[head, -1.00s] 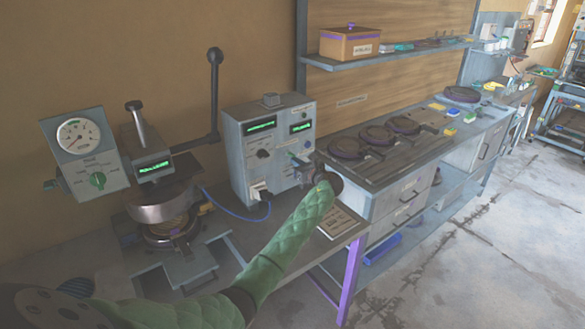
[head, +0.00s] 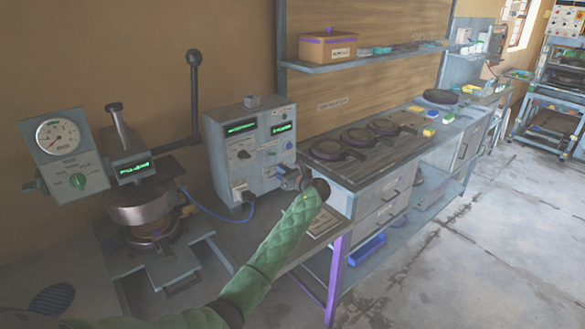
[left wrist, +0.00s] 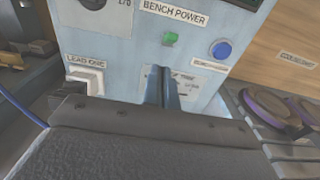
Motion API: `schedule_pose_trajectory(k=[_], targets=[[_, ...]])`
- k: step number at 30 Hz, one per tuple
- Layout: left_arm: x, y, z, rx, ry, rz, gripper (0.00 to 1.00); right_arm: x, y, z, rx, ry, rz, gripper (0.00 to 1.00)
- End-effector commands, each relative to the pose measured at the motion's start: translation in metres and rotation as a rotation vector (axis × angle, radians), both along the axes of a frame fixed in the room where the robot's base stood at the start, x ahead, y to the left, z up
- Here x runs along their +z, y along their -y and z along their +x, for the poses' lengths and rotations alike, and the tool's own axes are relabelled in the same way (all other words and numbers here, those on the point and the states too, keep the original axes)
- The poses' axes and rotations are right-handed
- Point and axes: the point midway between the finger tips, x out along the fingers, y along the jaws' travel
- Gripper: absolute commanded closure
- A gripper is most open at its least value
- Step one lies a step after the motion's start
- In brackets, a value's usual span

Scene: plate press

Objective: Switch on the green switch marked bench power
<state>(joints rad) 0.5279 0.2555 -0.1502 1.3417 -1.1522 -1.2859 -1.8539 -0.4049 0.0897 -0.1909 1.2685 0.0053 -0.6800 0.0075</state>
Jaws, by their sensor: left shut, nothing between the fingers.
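The green switch (left wrist: 171,39) sits under the BENCH POWER label (left wrist: 174,14) on the front of a pale blue-grey control box (head: 250,150). Whether it is on or off I cannot tell; in the head view it is too small to make out. My left gripper (head: 284,181) is in front of the lower right of the box's panel. In the left wrist view its fingers (left wrist: 164,88) are shut together, empty, and appear below the switch, apart from it. My right gripper is in neither view.
A blue round button (left wrist: 221,50) is right of the switch. A white plug (left wrist: 86,80) is at lower left of the panel, with a blue cable (head: 215,212). A plate press (head: 150,215) stands left of the box; a counter with round dark plates (head: 340,149) is right.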

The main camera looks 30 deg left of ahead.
Motion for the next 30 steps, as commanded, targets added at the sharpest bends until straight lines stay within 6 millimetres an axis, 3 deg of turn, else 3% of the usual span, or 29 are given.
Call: schedule_pose_trajectory(k=[12,30], targets=[[0.040,0.039,-0.015,-0.001,0.003,-0.001,1.00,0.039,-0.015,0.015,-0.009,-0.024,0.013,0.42],[0.047,0.044,-0.017,-0.001,0.001,0.000,1.00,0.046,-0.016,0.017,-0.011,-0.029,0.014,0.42]])
